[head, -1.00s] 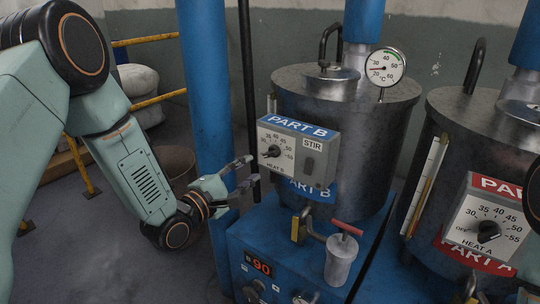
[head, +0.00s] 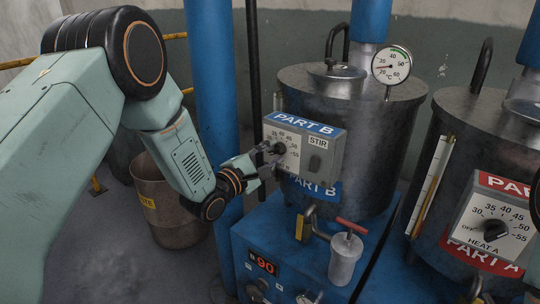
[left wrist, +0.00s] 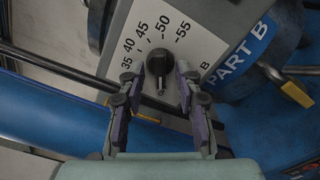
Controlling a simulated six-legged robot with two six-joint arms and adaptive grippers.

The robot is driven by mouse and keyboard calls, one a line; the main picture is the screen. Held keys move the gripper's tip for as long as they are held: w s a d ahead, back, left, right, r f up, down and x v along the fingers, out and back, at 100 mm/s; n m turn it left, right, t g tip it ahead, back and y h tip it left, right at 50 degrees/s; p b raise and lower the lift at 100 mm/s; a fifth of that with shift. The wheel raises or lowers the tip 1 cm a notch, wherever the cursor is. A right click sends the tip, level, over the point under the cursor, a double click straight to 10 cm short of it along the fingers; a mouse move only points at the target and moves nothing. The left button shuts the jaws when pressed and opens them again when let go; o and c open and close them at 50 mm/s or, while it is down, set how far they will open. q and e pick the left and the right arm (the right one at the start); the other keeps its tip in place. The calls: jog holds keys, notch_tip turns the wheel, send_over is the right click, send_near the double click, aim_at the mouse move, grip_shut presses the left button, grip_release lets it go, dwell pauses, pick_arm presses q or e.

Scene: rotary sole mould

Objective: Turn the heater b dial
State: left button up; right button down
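The heater B dial (head: 280,148) is a black knob on the grey PART B control box (head: 318,142), with a white scale around it. In the left wrist view the dial (left wrist: 159,62) shows between my fingers, its pointer end toward my palm, away from the 35 to 55 numbers. My left gripper (head: 267,159) is at the box's left side, fingers reaching to the dial. In the left wrist view the gripper (left wrist: 161,76) is open, one finger on each side of the knob. I cannot tell whether they touch it. My right gripper does not show.
The PART B tank (head: 380,120) with its thermometer (head: 391,65) stands behind the box. The STIR switch (head: 316,164) is right of the dial. A blue post (head: 212,80) stands close behind my left arm. A red-handled valve (head: 350,226) is below. The heater A dial (head: 495,230) is at right.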

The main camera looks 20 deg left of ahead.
pick_arm(q)
jog(key=shift+d, duration=0.2)
jog(key=shift+c, duration=0.7)
jog(key=shift+r, duration=0.1)
jog(key=shift+c, duration=0.8)
jog(key=shift+a, duration=0.1)
grip_shut()
